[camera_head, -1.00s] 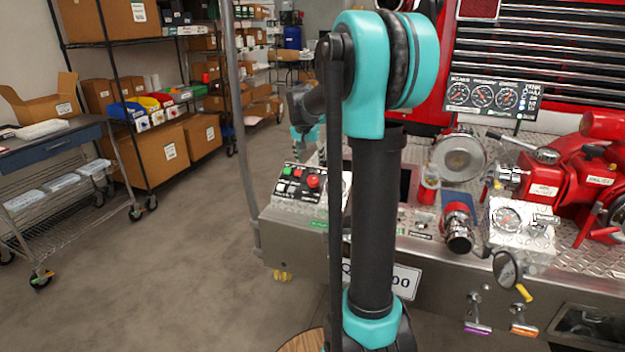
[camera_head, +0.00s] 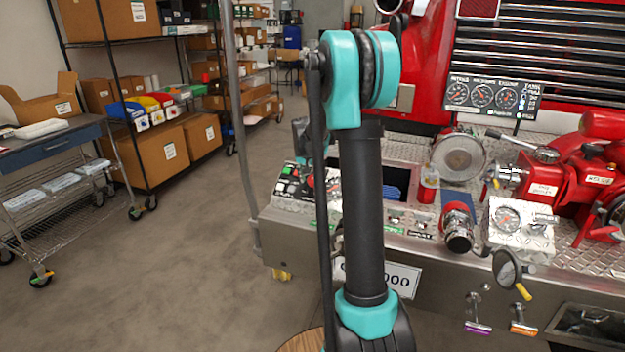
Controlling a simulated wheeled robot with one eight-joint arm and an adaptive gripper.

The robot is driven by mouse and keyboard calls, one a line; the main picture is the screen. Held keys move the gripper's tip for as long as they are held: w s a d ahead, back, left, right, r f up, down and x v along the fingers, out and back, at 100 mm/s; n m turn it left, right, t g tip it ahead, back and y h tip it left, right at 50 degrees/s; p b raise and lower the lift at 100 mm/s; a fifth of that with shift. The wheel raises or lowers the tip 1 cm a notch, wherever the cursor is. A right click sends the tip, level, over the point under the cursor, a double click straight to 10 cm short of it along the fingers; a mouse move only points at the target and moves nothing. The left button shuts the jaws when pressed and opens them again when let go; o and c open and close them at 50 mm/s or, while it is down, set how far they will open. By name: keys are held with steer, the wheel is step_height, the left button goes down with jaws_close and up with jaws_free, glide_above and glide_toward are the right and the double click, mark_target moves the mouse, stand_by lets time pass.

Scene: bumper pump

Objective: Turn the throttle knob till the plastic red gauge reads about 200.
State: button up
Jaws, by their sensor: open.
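A diamond-plate box holds a round dial (camera_head: 507,217) at the right, with a small fitting beside it. A dark panel (camera_head: 491,97) behind carries three round dials with reddish markings. The readings are too small to make out, and I cannot tell which dial is the task's gauge. A control box (camera_head: 296,184) with green, red and black controls stands left of my arm, which partly covers it. I cannot identify the throttle knob for certain. My distal arm links show near the control box, but my gripper is hidden behind my arm.
Shelving with boxes (camera_head: 155,152) and a cart (camera_head: 58,160) stand left; the floor between is clear.

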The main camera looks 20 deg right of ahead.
steer(key=c, duration=1.2)
steer(key=shift+o, duration=0.2)
steer(key=shift+m, duration=0.3)
steer(key=m, duration=0.5)
steer(key=shift+t, duration=0.3)
steer(key=m, duration=0.4)
steer(key=shift+s+m+t, duration=0.1)
steer(key=shift+m+t, duration=0.2)
steer(key=shift+t, duration=0.1)
steer(key=o, duration=1.2)
steer(key=shift+c, duration=0.2)
